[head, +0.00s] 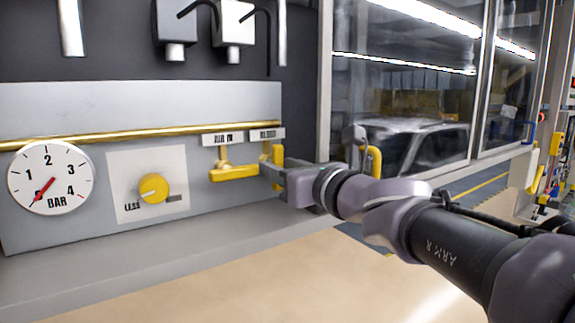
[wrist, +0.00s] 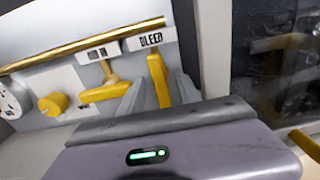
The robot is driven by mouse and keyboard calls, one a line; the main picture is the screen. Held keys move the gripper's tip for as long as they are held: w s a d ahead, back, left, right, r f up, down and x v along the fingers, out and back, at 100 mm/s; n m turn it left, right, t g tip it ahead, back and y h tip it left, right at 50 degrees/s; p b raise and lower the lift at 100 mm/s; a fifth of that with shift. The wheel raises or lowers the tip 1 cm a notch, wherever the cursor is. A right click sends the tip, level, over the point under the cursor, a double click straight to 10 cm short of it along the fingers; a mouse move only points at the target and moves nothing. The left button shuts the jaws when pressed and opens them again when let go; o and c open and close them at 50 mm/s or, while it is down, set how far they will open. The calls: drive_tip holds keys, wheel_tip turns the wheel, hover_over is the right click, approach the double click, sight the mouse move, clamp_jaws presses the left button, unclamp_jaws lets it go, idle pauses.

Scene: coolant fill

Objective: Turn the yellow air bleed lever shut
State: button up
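The yellow air bleed lever (head: 277,153) hangs straight down below the BLEED label on the grey panel. It also shows in the wrist view (wrist: 158,78), pointing down between the two grey fingers of my gripper (wrist: 160,92). In the head view my gripper (head: 270,172) is at the lever's lower end, and part of the lever is hidden by it. One finger is on each side of the lever. I cannot tell whether they press on it or stand slightly apart.
A second yellow lever (head: 234,173) lies level under the AIR IN label, close to the left. Farther left are a yellow knob (head: 154,188) and a pressure gauge (head: 50,178). A brass pipe (head: 120,134) runs above them. A window frame post (head: 325,80) stands right of the panel.

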drive_tip(key=shift+w+a, duration=0.1)
drive_tip(key=shift+s+d+r, duration=0.1)
drive_tip(key=shift+s+d, duration=0.1)
clamp_jaws()
